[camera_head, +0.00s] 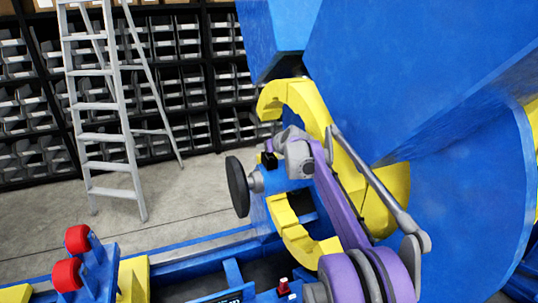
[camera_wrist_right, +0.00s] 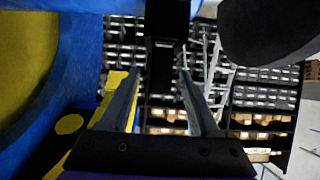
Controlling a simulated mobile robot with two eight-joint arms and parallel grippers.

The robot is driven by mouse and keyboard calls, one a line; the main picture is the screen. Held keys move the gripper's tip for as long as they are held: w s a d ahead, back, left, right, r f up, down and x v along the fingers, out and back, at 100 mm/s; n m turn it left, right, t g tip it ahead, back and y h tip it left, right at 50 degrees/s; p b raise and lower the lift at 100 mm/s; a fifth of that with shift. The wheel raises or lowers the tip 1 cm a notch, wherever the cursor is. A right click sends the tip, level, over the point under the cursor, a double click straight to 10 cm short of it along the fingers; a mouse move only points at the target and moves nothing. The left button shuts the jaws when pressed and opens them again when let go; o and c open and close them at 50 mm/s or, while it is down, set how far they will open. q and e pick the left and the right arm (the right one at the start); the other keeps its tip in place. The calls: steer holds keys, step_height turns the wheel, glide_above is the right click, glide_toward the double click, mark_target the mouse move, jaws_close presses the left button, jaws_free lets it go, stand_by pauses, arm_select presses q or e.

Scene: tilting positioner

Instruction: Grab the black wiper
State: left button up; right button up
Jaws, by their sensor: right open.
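A small black block, which looks like the wiper (camera_head: 269,160), sits on the blue housing beside the yellow ring, close to my right gripper (camera_head: 280,145). In the right wrist view a dark upright block, likely the same wiper (camera_wrist_right: 167,22), shows at the top centre. It lines up with the gap between the two fingers of my right gripper (camera_wrist_right: 159,76). The fingers are apart with nothing clearly held between them. Whether the block's lower end reaches between the tips is hard to tell. My left gripper is not in view.
A black round disc (camera_head: 238,187) sticks out left of the housing and shows large in the right wrist view (camera_wrist_right: 262,28). The blue positioner (camera_head: 420,80) and yellow ring (camera_head: 300,98) crowd the right. A ladder (camera_head: 108,130) and bin shelves stand behind open floor.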

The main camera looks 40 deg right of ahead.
steer(key=shift+c, duration=0.3)
jaws_close()
